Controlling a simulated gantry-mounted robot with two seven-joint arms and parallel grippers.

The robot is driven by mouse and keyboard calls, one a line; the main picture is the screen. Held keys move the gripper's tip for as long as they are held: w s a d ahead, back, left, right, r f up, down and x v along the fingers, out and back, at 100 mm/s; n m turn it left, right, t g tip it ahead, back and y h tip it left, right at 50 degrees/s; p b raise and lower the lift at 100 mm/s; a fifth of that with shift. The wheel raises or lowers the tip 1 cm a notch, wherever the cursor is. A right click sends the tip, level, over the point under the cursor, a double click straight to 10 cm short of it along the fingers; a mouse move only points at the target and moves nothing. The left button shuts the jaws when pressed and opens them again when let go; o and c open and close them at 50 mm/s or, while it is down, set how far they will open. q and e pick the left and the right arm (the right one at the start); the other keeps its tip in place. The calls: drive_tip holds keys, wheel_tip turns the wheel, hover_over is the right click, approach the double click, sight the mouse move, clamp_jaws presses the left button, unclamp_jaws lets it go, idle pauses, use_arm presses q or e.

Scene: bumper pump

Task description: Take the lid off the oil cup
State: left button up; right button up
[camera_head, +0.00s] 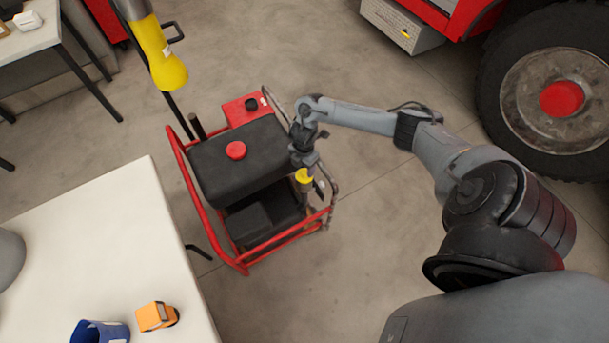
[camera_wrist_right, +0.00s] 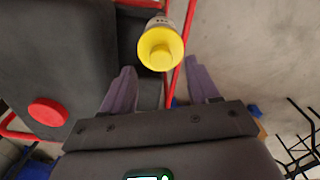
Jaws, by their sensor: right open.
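The oil cup's round yellow lid (camera_head: 303,176) shows at the right side of the red-framed pump, just below my right gripper (camera_head: 307,165). In the right wrist view the yellow lid (camera_wrist_right: 160,46) sits on top of the pale cup (camera_wrist_right: 163,21), slightly beyond the fingertips. My right gripper (camera_wrist_right: 161,70) is open and empty, with one finger on each side of the line to the lid. The arm partly hides the cup in the head view. My left gripper is not in view.
The pump (camera_head: 240,165) has a black tank with a red cap (camera_head: 236,150). A white table (camera_head: 100,225) at lower left bears a blue container (camera_head: 98,332) and an orange object (camera_head: 156,316). A yellow-ended object (camera_head: 165,65) is at upper left. A vehicle wheel (camera_head: 550,90) stands at right.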

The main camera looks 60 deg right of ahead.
sight(304, 172)
wheel_tip(304, 172, down, 4)
drive_tip(key=shift+a+r+b, duration=0.1)
drive_tip(key=shift+b, duration=0.45)
drive_tip(key=c, duration=1.1)
